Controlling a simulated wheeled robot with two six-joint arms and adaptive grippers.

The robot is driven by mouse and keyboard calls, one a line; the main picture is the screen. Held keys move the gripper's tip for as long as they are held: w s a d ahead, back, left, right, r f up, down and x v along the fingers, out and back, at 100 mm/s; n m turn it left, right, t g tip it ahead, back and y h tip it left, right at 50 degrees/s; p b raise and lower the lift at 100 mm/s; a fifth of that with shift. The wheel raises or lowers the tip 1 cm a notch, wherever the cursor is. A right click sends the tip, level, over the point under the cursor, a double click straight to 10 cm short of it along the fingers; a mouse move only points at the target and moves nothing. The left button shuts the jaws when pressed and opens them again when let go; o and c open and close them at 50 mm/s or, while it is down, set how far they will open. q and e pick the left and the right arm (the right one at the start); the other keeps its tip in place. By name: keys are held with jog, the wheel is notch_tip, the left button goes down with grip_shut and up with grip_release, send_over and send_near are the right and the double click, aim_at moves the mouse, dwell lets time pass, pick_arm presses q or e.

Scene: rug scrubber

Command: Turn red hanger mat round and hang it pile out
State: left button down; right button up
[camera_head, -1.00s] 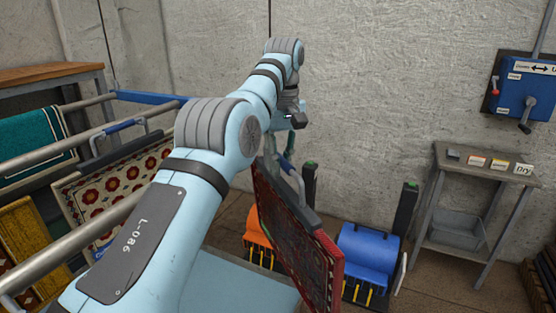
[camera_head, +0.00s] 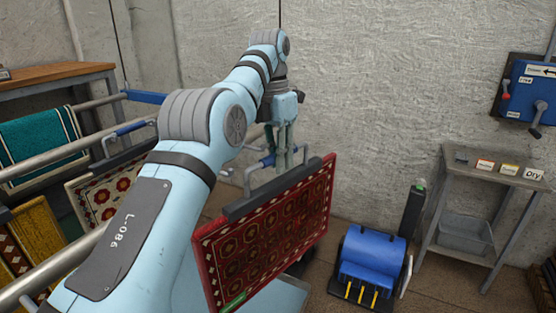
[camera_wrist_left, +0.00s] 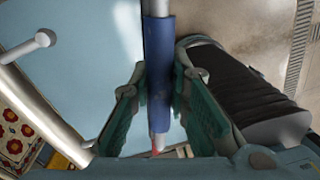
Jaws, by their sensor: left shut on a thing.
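The red hanger mat (camera_head: 275,232) hangs in the air from a dark clamp bar with a grey handle in the head view. The face toward the head camera has a patterned red field and a cream-dotted border, with a small green mark at its lower edge. My left gripper (camera_head: 278,158) is shut on the hanger's blue grip, above the mat. My right gripper is not in view.
Rails (camera_head: 65,150) at the left carry a teal mat (camera_head: 42,133), a cream floral mat (camera_head: 100,190) and a yellow mat (camera_head: 35,240). A blue scrubber (camera_head: 372,255) stands on the floor right of the red mat. A shelf stand (camera_head: 490,170) and blue control box (camera_head: 532,92) are farther right.

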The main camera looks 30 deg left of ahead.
pick_arm(q)
jog(key=n, duration=0.1)
jog(key=a+r+n, duration=0.1)
jog(key=n, duration=0.1)
jog(key=shift+s+r+p, duration=0.15)
jog(key=shift+s+p, duration=0.15)
jog(key=shift+p, duration=0.05)
jog(key=s+a+f+p, duration=0.1)
jog(key=a+f+p, duration=0.2)
jog(key=a, duration=0.5)
jog(key=shift+a, duration=0.35)
jog(key=shift+s, duration=0.1)
jog(key=c, duration=1.5)
grip_release()
jog(key=shift+d, duration=0.1)
jog(key=shift+o, duration=0.2)
jog(key=shift+f, duration=0.1)
